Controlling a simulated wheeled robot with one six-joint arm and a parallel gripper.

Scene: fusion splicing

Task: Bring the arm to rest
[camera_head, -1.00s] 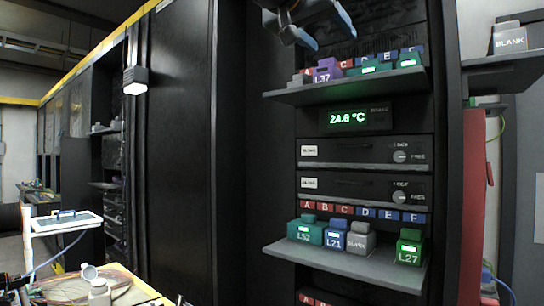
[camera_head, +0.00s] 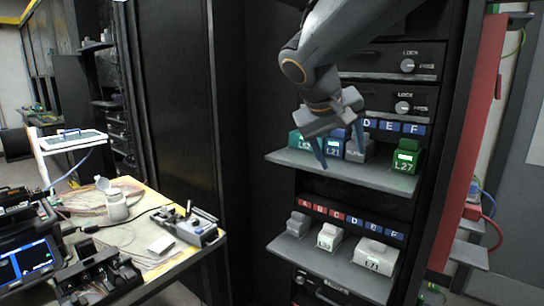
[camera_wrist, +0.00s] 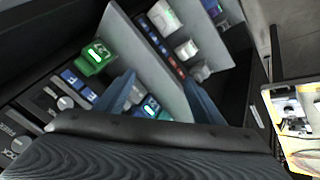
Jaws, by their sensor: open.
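My gripper (camera_head: 340,150) hangs from my arm in front of the rack's upper visible shelf (camera_head: 342,172) in the head view. Its two blue fingers are spread apart with nothing between them. Behind it on that shelf stand a teal block L52 (camera_head: 300,144), a blue block L21 (camera_head: 335,147), a grey block (camera_head: 358,150) and a green block L27 (camera_head: 405,158). My arm and gripper partly cover the first three. The wrist view shows the fingers (camera_wrist: 160,95) apart, with the green block (camera_wrist: 96,55) beyond them.
A lower shelf (camera_head: 330,264) holds a grey block and two white blocks (camera_head: 375,255). A workbench (camera_head: 165,265) at left carries a white bottle (camera_head: 117,205), devices and cables. A red panel (camera_head: 470,150) stands right of the rack. Floor space between bench and rack looks narrow.

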